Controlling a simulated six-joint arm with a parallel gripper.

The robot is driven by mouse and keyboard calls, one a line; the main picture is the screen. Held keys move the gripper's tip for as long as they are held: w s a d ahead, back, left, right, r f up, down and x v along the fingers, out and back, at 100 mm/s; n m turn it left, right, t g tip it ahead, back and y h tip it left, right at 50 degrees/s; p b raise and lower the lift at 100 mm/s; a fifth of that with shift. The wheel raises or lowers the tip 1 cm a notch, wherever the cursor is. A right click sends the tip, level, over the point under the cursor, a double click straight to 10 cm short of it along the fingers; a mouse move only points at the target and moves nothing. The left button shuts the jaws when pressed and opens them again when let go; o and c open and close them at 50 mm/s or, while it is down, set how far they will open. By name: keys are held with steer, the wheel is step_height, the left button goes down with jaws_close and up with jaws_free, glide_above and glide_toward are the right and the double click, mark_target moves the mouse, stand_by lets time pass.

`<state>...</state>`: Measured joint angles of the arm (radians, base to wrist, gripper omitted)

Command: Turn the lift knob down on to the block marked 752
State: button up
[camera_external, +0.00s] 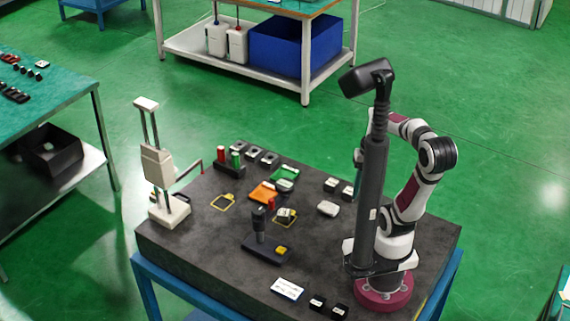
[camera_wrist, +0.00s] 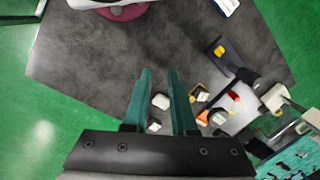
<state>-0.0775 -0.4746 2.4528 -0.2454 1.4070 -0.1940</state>
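A black stand (camera_external: 262,247) with an upright dark post, probably carrying the lift knob (camera_external: 258,213), is at the table's front middle, with a yellow pad on its base. It also shows in the wrist view (camera_wrist: 222,60). A dark block with a pale top (camera_external: 287,215) lies in a yellow outline behind the stand. Other such blocks stand at the back (camera_external: 270,158), right of centre (camera_external: 331,184) and front (camera_external: 317,303). No numbers are readable, so I cannot tell which is 752. My gripper's teal fingers (camera_wrist: 160,75) are apart and empty, above the table and away from the stand.
A tall white device (camera_external: 157,165) with a red handle stands at the left edge. A black rack (camera_external: 229,168) holds red and green cylinders. An orange tray (camera_external: 263,193), a green tray (camera_external: 285,173), a white rounded item (camera_external: 328,209) and a white card (camera_external: 288,289) lie on the dark tabletop.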

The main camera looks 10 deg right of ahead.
mark_target(258, 210)
steer(key=shift+o, duration=1.1)
steer(key=w+a+r+n, duration=0.2)
steer(key=w+a+n, duration=0.2)
steer(key=n, duration=0.3)
steer(key=shift+w+r, duration=0.35)
steer(key=shift+w, duration=0.05)
steer(key=shift+o, duration=1.1)
steer(key=w+a+r+n, duration=0.1)
steer(key=w+a+n, duration=0.2)
steer(key=a+n, duration=0.2)
steer(key=shift+w+a+r+n+h, duration=0.15)
steer(key=shift+w+r+n+h, duration=0.2)
steer(key=shift+n, duration=0.75)
steer(key=shift+o, duration=1.4)
steer(key=w+a+n, duration=0.2)
steer(key=a+n, duration=0.4)
steer(key=shift+a+r+n, duration=0.4)
steer(key=a+n, duration=0.4)
steer(key=a, duration=0.1)
steer(key=a+n+h, duration=0.1)
steer(key=a+n, duration=0.4)
steer(key=shift+s+a+f+n, duration=0.1)
steer(key=shift+s+a+n, duration=0.05)
steer(key=shift+a+n, duration=0.15)
step_height(258, 210, down, 15)
steer(key=shift+r, duration=0.1)
steer(key=shift+f, duration=0.45)
jaws_close()
